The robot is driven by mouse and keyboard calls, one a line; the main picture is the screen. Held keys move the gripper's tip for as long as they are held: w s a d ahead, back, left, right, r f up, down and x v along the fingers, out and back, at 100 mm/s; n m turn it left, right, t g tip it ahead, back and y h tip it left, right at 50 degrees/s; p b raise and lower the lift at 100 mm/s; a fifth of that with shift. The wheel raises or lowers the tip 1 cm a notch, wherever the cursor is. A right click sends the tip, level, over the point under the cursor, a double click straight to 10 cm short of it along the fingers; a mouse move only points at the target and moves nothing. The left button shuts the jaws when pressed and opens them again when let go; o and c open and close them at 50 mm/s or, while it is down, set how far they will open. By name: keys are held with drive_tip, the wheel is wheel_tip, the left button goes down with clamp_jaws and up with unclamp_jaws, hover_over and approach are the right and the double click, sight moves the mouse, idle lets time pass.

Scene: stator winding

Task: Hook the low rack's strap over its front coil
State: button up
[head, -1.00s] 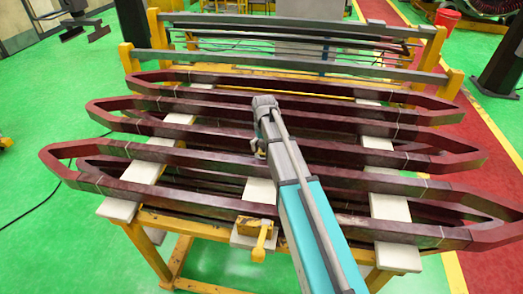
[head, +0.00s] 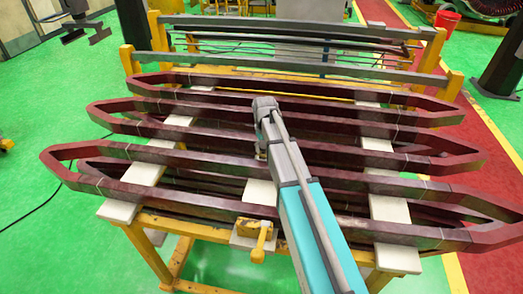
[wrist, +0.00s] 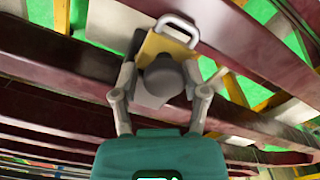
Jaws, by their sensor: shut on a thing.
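My gripper (head: 261,151) hangs over the middle of the dark red coils on the low yellow rack (head: 190,224). In the wrist view its two grey fingers (wrist: 163,90) are closed around a grey knob (wrist: 163,77). Beyond the knob are a yellow block (wrist: 168,46) and a pale metal loop (wrist: 179,27), seemingly one piece with it; I cannot tell if this is the strap's end. The front coil (head: 190,203) lies across white support boards. A yellow bracket (head: 257,227) with a downward peg sits at the rack's front edge, below the front coil. The strap's run is not clear.
More dark red coils (head: 180,105) lie in rows behind the front one. Another yellow rack with grey bars (head: 270,65) stands behind. White boards (head: 391,215) stick out at the front. Green floor (head: 50,240) is clear at the left.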

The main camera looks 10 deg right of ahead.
drive_tip(key=shift+s+a+f, duration=0.1)
drive_tip(key=shift+s+a, duration=0.2)
drive_tip(key=shift+s, duration=0.05)
drive_tip(key=shift+o, duration=0.6)
drive_tip(key=shift+s+a+f, duration=0.1)
drive_tip(key=shift+s+a, duration=0.05)
drive_tip(key=shift+s, duration=0.15)
drive_tip(key=shift+s+a, duration=0.15)
drive_tip(key=shift+s, duration=0.25)
clamp_jaws()
drive_tip(key=s+a, duration=0.3)
drive_tip(key=s, duration=0.5)
drive_tip(key=s+a, duration=0.4)
drive_tip(key=s, duration=0.4)
idle(0.9)
drive_tip(key=shift+s, duration=0.2)
